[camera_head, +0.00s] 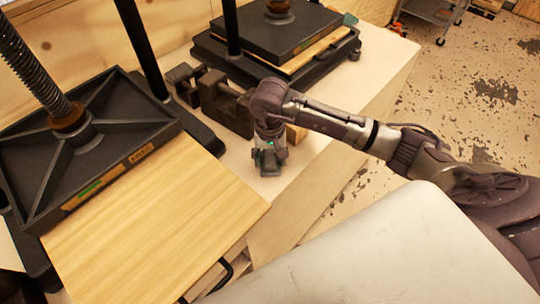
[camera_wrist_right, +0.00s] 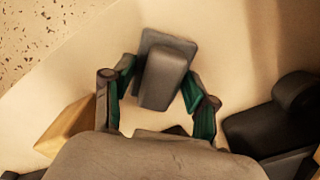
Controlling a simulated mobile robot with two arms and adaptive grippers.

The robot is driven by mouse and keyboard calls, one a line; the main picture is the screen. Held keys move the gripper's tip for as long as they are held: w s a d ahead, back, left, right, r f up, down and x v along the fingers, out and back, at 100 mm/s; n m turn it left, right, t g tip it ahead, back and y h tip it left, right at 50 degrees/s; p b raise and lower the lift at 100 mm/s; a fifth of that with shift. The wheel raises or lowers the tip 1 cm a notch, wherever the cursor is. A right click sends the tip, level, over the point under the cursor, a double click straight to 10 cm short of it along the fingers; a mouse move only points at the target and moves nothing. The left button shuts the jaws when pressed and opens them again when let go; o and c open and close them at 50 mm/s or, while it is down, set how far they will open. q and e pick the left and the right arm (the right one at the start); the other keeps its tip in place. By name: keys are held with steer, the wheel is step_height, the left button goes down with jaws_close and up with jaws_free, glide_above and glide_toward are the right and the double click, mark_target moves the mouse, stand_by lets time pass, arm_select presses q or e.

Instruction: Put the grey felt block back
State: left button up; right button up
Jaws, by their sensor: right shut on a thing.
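The grey felt block (camera_head: 270,168) is at the pale table's near right part in the head view, under my right gripper (camera_head: 267,155). In the right wrist view the grey felt block (camera_wrist_right: 163,80) has a raised grip on a flat, wider base. The two green-lined fingers of my right gripper (camera_wrist_right: 160,100) stand on either side of the raised grip, and the gripper is shut on it. The block looks upright, on or just above the tabletop; I cannot tell which. My left gripper is not in view.
Dark metal blocks (camera_head: 222,100) stand behind my right gripper. A small wooden block (camera_head: 296,134) is beside it, also in the wrist view (camera_wrist_right: 68,122). A black press (camera_head: 95,150) with a wooden board (camera_head: 155,225) fills the left. Another press (camera_head: 270,40) stands behind. Bare tabletop (camera_head: 330,120) lies to the right.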

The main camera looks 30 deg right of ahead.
mark_target(270, 156)
steer(key=shift+f+b, duration=0.2)
steer(key=shift+b, duration=0.1)
steer(key=o, duration=1.1)
steer(key=shift+r, duration=0.1)
steer(key=shift+r+p, duration=0.3)
steer(key=shift+p, duration=0.15)
steer(key=shift+r+b, duration=1.85)
steer(key=shift+r, duration=4)
